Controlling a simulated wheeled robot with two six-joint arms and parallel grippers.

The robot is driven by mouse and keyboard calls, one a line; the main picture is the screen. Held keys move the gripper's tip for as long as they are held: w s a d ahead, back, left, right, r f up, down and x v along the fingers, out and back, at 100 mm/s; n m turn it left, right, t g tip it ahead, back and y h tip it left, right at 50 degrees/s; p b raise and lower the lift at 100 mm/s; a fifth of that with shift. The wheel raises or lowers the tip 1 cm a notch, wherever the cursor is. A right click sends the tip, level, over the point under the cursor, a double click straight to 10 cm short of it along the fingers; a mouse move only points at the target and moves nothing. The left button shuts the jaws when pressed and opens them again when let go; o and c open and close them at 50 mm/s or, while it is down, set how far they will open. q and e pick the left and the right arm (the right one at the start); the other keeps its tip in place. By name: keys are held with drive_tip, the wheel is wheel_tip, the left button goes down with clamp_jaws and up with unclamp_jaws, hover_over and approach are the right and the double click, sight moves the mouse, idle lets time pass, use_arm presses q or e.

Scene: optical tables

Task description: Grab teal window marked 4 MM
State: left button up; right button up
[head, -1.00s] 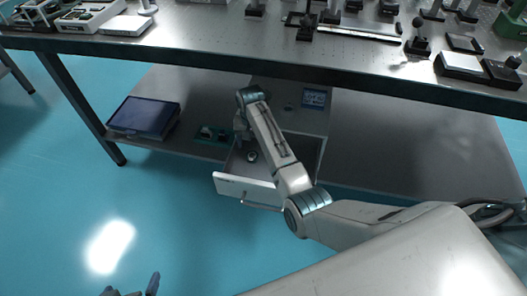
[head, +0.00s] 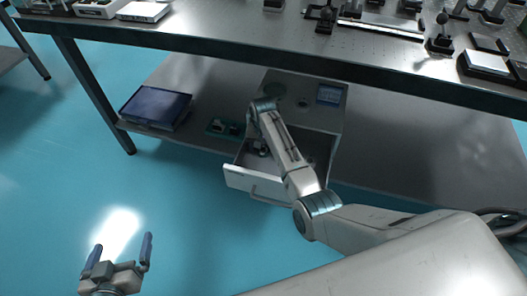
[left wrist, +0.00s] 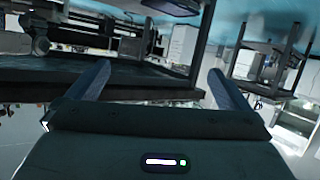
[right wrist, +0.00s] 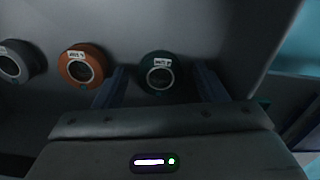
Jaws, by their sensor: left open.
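A teal ring-shaped window (right wrist: 160,72) with a white label lies in the open drawer (head: 255,183); its marking is too small to read surely. In the right wrist view it sits between and just beyond the fingertips of my right gripper (right wrist: 158,78). That gripper is open, with a finger on either side and nothing held. In the head view my right gripper (head: 258,146) reaches down into the drawer, and the window is not clearly visible there. My left gripper (head: 121,246) is open and empty over the floor, far from the drawer.
An orange ring (right wrist: 82,66) and a grey ring (right wrist: 18,62) lie left of the teal one. The drawer unit (head: 305,105) stands on the lower shelf under the optical table (head: 240,45). A blue-lidded box (head: 156,108) and a green board (head: 224,128) lie to its left.

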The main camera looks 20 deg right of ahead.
drive_tip(key=c, duration=0.9)
drive_tip(key=shift+o, duration=0.2)
drive_tip(key=shift+r, duration=0.1)
